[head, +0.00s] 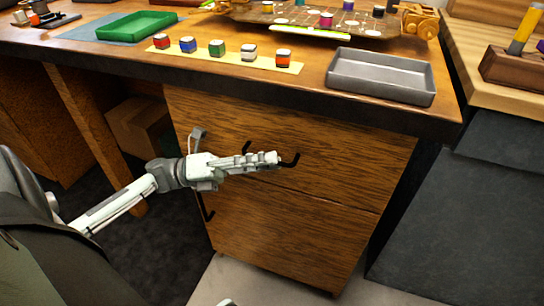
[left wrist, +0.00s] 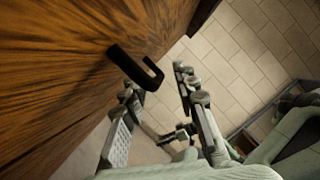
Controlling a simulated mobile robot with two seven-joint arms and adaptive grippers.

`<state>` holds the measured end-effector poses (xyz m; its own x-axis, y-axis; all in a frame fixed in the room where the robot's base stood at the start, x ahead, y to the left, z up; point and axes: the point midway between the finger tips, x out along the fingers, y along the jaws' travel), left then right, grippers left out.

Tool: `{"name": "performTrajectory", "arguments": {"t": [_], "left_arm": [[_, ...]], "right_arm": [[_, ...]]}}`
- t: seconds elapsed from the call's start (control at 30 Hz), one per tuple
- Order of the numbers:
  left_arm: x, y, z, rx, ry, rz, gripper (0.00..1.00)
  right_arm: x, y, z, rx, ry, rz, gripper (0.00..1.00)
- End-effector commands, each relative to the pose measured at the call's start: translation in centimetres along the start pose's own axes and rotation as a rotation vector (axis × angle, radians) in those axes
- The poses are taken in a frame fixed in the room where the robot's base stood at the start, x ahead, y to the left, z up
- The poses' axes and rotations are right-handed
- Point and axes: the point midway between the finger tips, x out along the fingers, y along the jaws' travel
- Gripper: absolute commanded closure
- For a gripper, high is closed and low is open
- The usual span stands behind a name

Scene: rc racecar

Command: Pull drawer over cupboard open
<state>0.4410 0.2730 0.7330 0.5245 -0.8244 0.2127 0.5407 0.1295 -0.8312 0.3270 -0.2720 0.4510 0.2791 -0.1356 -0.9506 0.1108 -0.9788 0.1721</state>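The wooden drawer (head: 330,160) is the upper front under the desk top, and it looks shut. The cupboard door (head: 285,235) is below it, with a black handle (head: 205,207) on its left side. My left gripper (head: 276,159) is at the drawer's black bar handle (head: 293,160) and covers its middle in the head view. In the left wrist view, the drawer handle (left wrist: 137,68) sticks out from the wood and its near end reaches between the tips of my left gripper (left wrist: 155,83). The fingers are apart, and I cannot tell whether either touches the handle.
The desk top holds a grey tray (head: 380,80), a yellow strip (head: 230,58) with several coloured blocks, a green tray (head: 137,25) and a game board (head: 325,18). A grey panel (head: 480,205) stands to the right. Floor (head: 250,285) is clear before the cupboard.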

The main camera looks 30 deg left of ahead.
Motion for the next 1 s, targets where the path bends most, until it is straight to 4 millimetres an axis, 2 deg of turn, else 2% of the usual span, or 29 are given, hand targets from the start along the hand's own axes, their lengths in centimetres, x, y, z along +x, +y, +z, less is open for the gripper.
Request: {"name": "performTrajectory", "arguments": {"t": [0.13, 0.4, 0.43, 0.67, 1.0], "left_arm": [[1.24, -0.07, 0.03, 0.001, 0.000, -0.001, 0.71], [1.45, 0.00, -0.05, 0.000, 0.000, 0.000, 0.71], [1.44, 0.00, -0.05, 0.000, 0.000, 0.000, 0.72], [1.42, 0.01, -0.04, -0.001, 0.000, 0.000, 1.00], [1.41, 0.00, -0.02, -0.001, -0.001, 0.000, 1.00]], "right_arm": [[0.74, -0.19, 0.36, -0.001, -0.008, -0.004, 0.60], [0.98, -0.55, 0.20, 0.004, -0.007, -0.011, 0.60], [0.97, -0.58, 0.17, 0.004, -0.006, -0.012, 0.60], [0.80, -0.61, -0.04, 0.005, -0.002, -0.013, 0.60], [0.59, -0.47, -0.23, 0.003, 0.003, -0.010, 0.60]]}}
